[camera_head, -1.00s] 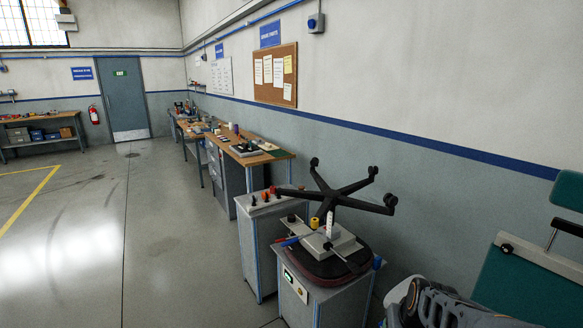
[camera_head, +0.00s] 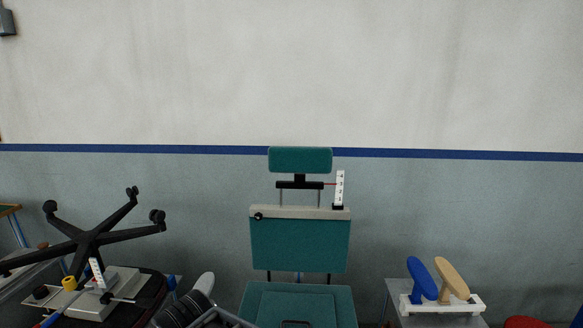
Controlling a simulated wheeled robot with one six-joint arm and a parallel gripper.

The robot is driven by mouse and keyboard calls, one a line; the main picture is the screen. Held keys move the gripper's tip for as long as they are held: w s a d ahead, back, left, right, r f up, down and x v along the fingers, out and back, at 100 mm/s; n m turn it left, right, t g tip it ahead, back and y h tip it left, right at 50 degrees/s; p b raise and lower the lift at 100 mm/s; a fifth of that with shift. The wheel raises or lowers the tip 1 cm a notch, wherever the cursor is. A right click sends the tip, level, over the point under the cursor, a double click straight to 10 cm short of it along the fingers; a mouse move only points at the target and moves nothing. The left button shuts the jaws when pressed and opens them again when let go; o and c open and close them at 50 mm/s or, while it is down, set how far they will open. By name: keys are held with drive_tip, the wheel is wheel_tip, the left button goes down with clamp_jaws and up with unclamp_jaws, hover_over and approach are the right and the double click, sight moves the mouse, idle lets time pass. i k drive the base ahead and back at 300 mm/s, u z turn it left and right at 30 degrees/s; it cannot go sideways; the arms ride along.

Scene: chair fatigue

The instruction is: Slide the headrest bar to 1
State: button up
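The teal chair stands against the wall in the middle, with its backrest (camera_head: 300,243) facing me. Above it is the teal headrest (camera_head: 300,160), carried by a black headrest bar (camera_head: 290,185) on two thin upright rods. A thin red pointer runs from the bar's right end to the white number scale (camera_head: 340,188), at its upper-middle part. The digits are too small to read surely. The headrest is raised clear of the backrest's pale top rail (camera_head: 295,212). A grey and black part of my arm shows at the bottom, left of the chair. My gripper's fingertips are not visible.
A black five-armed chair base (camera_head: 88,238) stands upside down on a test stand at left, close to my arm. A grey stand at right holds a white tray (camera_head: 450,309) with a blue pad (camera_head: 422,278) and a tan pad (camera_head: 452,278). The wall above is clear.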

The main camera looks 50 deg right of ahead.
sight(300, 182)
drive_tip(key=z, duration=1.7)
drive_tip(key=k, duration=1.3)
drive_tip(key=u, duration=0.75)
drive_tip(key=i, duration=1.5)
drive_tip(key=z, duration=0.35)
